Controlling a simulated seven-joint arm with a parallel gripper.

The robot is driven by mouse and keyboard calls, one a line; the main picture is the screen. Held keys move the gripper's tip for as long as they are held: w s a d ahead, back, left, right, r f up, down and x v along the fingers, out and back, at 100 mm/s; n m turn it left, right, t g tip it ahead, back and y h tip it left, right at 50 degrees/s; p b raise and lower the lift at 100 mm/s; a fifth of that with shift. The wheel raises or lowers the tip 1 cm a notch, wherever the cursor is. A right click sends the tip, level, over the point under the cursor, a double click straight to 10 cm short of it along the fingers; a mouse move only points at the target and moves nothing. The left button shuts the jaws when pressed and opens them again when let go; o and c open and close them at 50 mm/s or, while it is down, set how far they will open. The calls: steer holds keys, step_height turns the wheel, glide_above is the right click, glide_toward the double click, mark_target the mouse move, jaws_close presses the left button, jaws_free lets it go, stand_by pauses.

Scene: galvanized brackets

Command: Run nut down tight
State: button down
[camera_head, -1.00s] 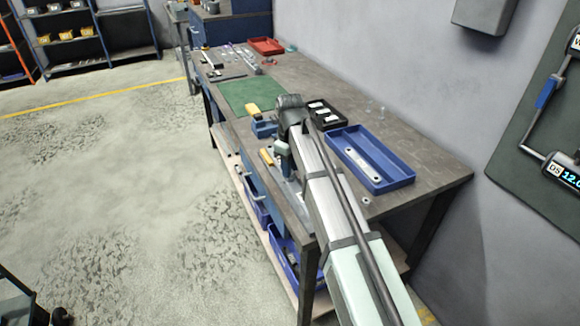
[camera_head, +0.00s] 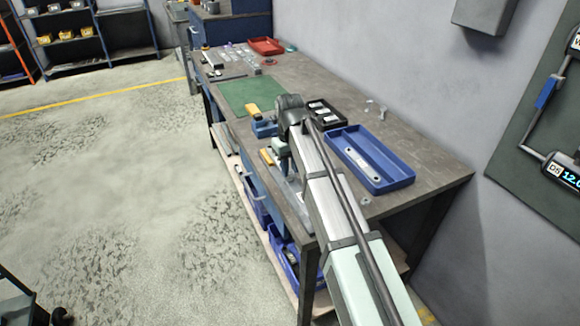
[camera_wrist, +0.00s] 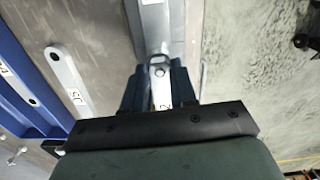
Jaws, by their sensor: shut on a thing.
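In the wrist view, my gripper (camera_wrist: 160,72) points at a grey metal fixture (camera_wrist: 155,22). Its two dark blue fingers are shut, one on each side of a small round grey part that looks like the nut (camera_wrist: 160,72). The fingers hide most of it. A pale bracket strip (camera_wrist: 162,98) with a partly hidden label lies between the fingers. In the head view, my arm covers the nut and most of the gripper, which is over the near left edge of the bench. I cannot tell how far down the nut sits.
A blue tray (camera_head: 401,182) holding a bracket (camera_head: 362,157) stands right of my arm. A black tray (camera_head: 342,124) and a green mat (camera_head: 228,95) lie beyond. A small ring-like part (camera_head: 365,200) lies near the bench's front. A second bracket (camera_wrist: 67,75) shows left in the wrist view.

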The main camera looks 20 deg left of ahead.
steer(key=m, duration=0.9)
steer(key=shift+m, duration=0.4)
steer(key=m, duration=0.9)
steer(key=c, duration=1.1)
jaws_free()
steer(key=shift+n, duration=0.3)
